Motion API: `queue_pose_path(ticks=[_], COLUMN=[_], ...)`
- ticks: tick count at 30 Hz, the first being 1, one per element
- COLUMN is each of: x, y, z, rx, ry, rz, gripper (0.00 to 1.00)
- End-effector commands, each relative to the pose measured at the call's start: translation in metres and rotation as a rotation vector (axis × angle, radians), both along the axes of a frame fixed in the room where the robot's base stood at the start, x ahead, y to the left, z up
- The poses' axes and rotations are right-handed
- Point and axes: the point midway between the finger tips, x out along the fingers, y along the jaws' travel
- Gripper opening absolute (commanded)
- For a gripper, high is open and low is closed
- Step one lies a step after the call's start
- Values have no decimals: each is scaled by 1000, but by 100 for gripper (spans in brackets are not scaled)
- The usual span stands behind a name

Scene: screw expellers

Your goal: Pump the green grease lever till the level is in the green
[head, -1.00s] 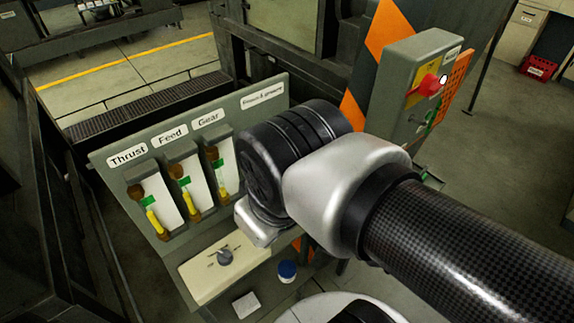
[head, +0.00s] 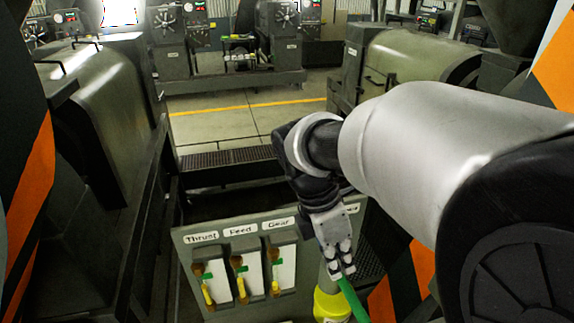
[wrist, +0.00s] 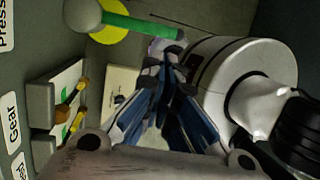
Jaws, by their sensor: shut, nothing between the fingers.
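The green lever (head: 352,300) slants down to the right from beside my gripper, by a yellow round part (head: 330,306) on the panel. In the wrist view the green lever (wrist: 145,26) runs from a pale ball and yellow disc to just beyond my fingertips. My gripper (head: 341,272) is shut and empty, its fingertips close to the lever; I cannot tell if they touch it. The Thrust gauge (head: 208,285), Feed gauge (head: 240,280) and Gear gauge (head: 279,270) each show a green mark and yellow lower down; exact levels are too small to read.
The grey panel (head: 188,242) carries the gauges. Dark machine frames stand on both sides, with an orange-striped post (head: 420,270) at right. My arm covers much of the right side. Open floor (head: 240,112) lies behind the panel.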

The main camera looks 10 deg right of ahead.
Motion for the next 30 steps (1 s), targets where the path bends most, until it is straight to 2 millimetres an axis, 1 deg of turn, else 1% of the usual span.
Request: queue_pose_path(ticks=[7, 11, 14, 21, 24, 27, 30], x=[-1, -3, -7, -15, -18, -20, -22], y=[-1, -4, -10, -23, -28, -32, -35], z=[-3, -17, -35, -85, -103, -117, -127], rx=[0, 0, -1, 0, 0, 1, 1], ry=[-1, 1, 2, 3, 1, 0, -2], rz=[-3, -4, -6, -6, -5, -5, -5], gripper=[0, 0, 0, 0, 0, 0, 0])
